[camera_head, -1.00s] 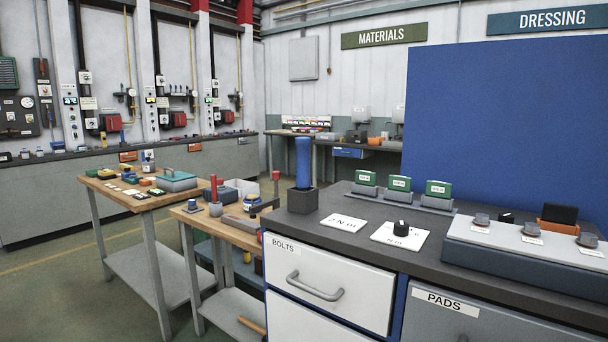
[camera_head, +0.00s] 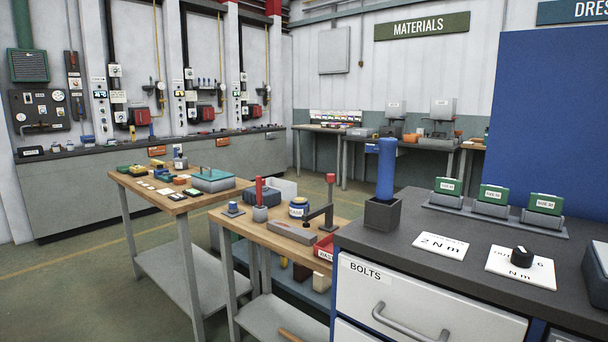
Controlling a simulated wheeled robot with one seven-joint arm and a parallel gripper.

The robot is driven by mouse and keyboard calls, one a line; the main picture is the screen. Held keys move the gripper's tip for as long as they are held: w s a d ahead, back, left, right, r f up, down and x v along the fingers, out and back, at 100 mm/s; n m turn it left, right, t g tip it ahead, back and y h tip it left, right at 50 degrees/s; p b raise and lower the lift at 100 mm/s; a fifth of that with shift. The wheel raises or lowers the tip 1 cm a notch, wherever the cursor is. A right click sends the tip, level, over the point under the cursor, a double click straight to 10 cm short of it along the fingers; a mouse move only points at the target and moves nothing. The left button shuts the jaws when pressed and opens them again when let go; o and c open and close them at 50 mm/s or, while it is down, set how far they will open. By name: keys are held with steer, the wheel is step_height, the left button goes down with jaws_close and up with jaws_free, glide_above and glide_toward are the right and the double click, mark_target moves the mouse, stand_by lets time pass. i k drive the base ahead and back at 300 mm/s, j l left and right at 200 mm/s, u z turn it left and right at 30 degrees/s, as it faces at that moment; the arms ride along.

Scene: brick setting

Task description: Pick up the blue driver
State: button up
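The blue driver (camera_head: 386,170) stands upright in a dark square holder (camera_head: 382,214) at the left end of the dark counter (camera_head: 415,225). My gripper is not in view.
On the counter lie a "2 N m" card (camera_head: 440,245) and a second card (camera_head: 520,268) with a black knob (camera_head: 521,257). Green-topped blocks (camera_head: 493,200) stand behind. Left is a wooden bench (camera_head: 262,235) with a red-handled tool (camera_head: 259,192), a blue jar (camera_head: 298,207) and a dark frame (camera_head: 325,215).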

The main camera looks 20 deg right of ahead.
mark_target(385, 190)
steer(key=i+u, duration=0.25)
steer(key=i, duration=0.5)
steer(key=i+j+z, duration=0.15)
steer(key=z, duration=0.3)
steer(key=i+j+z, duration=0.2)
steer(key=z, duration=0.25)
